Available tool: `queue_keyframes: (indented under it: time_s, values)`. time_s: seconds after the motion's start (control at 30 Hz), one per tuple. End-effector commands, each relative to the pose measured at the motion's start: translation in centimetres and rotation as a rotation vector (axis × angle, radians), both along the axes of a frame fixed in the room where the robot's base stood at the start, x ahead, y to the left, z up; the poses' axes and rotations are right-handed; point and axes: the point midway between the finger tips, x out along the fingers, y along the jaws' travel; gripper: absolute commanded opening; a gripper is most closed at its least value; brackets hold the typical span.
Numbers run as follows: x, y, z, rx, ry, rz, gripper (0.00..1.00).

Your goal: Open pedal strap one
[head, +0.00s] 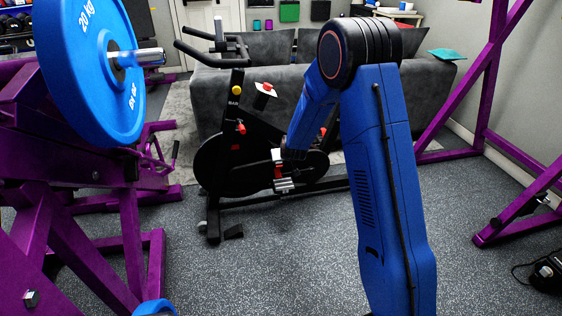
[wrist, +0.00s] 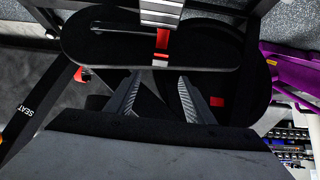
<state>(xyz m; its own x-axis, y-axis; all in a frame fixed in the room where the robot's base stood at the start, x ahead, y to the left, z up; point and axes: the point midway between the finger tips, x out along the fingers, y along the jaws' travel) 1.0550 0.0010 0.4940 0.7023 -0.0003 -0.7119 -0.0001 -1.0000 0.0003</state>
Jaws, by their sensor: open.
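A black exercise bike (head: 232,130) stands upright on the speckled floor. Its near pedal (head: 284,186) is silver-grey with a red strap (head: 278,171) just above it. In the wrist view the ribbed pedal (wrist: 162,12) is at the top edge and the red strap (wrist: 162,40) hangs below it, against the bike's long black cover. My gripper (wrist: 160,78) is open and empty, with its two grey ribbed fingers apart and pointing towards the strap. The strap lies beyond the fingertips, not between them. In the head view my arm hides part of the bike, and the fingers are hard to make out.
A blue weight plate (head: 85,75) on a purple rack (head: 130,230) fills the left. A grey sofa (head: 245,82) stands behind the bike. Purple rack posts (head: 465,95) stand at the right. The floor in front of the bike (head: 270,260) is clear.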

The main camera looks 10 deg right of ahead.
Motion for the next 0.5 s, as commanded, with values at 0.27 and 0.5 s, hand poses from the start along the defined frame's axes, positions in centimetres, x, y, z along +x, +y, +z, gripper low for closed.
queue_keyframes:
  time_s: [0.27,0.5]
  values:
    - [-2.5,0.0,2.5,0.0,0.001,0.0,0.48]
    - [-3.2,0.0,3.2,0.001,0.0,0.001,0.48]
